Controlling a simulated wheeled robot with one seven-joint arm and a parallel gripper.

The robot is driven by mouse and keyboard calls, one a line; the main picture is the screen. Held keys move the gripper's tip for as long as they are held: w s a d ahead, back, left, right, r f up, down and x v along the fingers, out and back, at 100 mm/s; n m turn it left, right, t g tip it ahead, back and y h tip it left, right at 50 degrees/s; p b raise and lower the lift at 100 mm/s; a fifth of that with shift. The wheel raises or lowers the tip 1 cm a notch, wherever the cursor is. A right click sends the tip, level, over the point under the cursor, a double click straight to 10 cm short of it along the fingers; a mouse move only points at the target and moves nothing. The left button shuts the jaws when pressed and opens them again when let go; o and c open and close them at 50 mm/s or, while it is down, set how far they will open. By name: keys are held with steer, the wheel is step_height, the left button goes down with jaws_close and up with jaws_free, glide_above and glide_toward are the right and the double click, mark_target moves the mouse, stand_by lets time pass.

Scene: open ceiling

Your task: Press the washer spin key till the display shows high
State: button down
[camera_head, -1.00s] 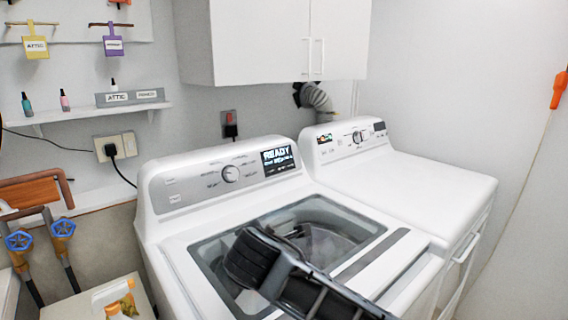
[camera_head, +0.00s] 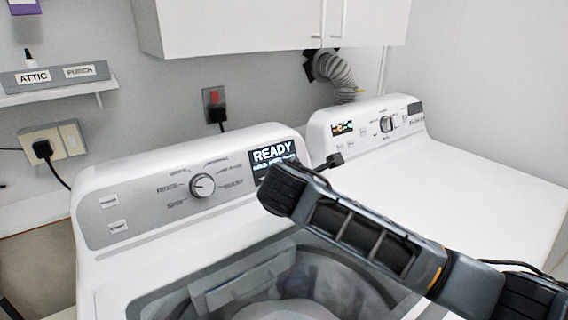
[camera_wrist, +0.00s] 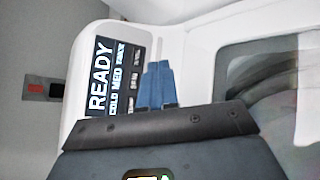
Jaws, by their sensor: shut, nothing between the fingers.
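The white washer (camera_head: 215,240) has a grey control panel with a round dial (camera_head: 202,186) and a lit display (camera_head: 273,153). In the wrist view the display (camera_wrist: 104,78) appears turned sideways and reads READY, with COLD MED and a third, unclear word below. A column of small keys (camera_wrist: 133,80) runs along the display's lower edge. My gripper (camera_wrist: 158,64) is shut and empty, its blue fingers beside these keys; whether they touch the panel I cannot tell. In the head view the fingers are hidden behind my dark arm, which crosses in front of the display's lower right.
A white dryer (camera_head: 470,180) stands right of the washer. White cabinets (camera_head: 235,25) hang above. A shelf (camera_head: 60,92) and an outlet (camera_head: 52,143) are on the left wall. The washer's glass lid (camera_head: 260,285) lies below my arm.

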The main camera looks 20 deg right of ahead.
steer(key=shift+w+d, duration=0.15)
steer(key=w+b, duration=0.1)
steer(key=w, duration=0.1)
steer(key=w+a+f+b, duration=0.2)
steer(key=w+b, duration=0.1)
steer(key=shift+w+f, duration=0.25)
steer(key=shift+w, duration=0.05)
steer(key=shift+w+a+f+b, duration=0.1)
steer(key=shift+w+a+b, duration=0.1)
steer(key=shift+w, duration=0.4)
steer(key=shift+w+a+f+b, duration=0.1)
steer(key=shift+w+b, duration=0.1)
steer(key=shift+w, duration=0.35)
steer(key=shift+w+a, duration=0.1)
stand_by(1.3)
steer(key=shift+w+f, duration=0.15)
steer(key=shift+w, duration=0.1)
steer(key=shift+w+a+f, duration=0.1)
steer(key=shift+w+a, duration=0.05)
steer(key=shift+w, duration=0.15)
stand_by(0.6)
steer(key=shift+s, duration=0.1)
stand_by(0.3)
steer(key=shift+s+d+r+p, duration=0.25)
steer(key=shift+s+p, duration=0.35)
steer(key=shift+p, duration=0.3)
